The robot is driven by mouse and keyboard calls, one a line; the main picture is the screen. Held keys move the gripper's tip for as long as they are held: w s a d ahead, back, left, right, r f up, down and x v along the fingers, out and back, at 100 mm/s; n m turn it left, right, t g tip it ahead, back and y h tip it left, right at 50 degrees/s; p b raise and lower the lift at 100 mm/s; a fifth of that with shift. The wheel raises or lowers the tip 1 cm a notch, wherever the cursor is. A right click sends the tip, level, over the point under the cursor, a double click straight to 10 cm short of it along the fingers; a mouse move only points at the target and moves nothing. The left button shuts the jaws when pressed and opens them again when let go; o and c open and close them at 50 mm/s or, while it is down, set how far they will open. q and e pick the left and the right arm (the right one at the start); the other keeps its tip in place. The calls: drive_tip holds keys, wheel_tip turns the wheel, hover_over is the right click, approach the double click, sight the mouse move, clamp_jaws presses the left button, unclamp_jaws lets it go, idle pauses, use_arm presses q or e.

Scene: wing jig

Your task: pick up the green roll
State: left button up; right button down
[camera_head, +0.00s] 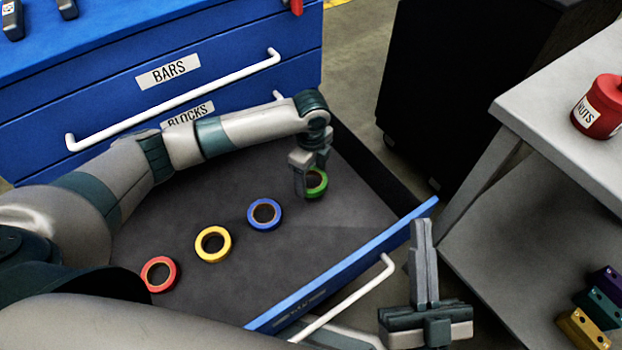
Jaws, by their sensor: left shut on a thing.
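The green roll (318,184) lies at the far right end of a row of rolls in the open drawer (330,228). My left gripper (303,186) reaches down into the drawer and is shut on the green roll's left side, hiding part of it. The roll looks to be at or near the drawer floor; I cannot tell if it is lifted. My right gripper (421,245) is outside the drawer, beyond its blue front panel, with its fingers pointing up the picture and close together. I see nothing between them.
A blue roll (264,214), a yellow roll (213,244) and a red roll (158,274) lie in the drawer. The drawer's blue front (345,262) has a white handle. A grey table (540,110) at right holds a red NUTS canister (600,106). Coloured blocks (583,328) sit on its lower shelf.

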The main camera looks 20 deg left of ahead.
use_arm(q)
drive_tip(key=s+d+r+p, duration=0.1)
drive_tip(key=d+r+p, duration=0.1)
drive_tip(key=d+r, duration=0.5)
drive_tip(key=shift+s+d+r+p, duration=0.3)
drive_tip(key=shift+s+d, duration=0.1)
drive_tip(key=shift+d, duration=1.85)
use_arm(e)
drive_tip(key=w+f+g+h, duration=0.2)
drive_tip(key=f+g, duration=0.4)
drive_tip(key=f, duration=0.3)
drive_tip(key=shift+w+d+f, duration=0.15)
drive_tip(key=shift+w+d, duration=0.25)
drive_tip(key=shift+w, duration=0.5)
use_arm(q)
drive_tip(key=shift+r, duration=0.1)
use_arm(e)
drive_tip(key=shift+f, duration=0.1)
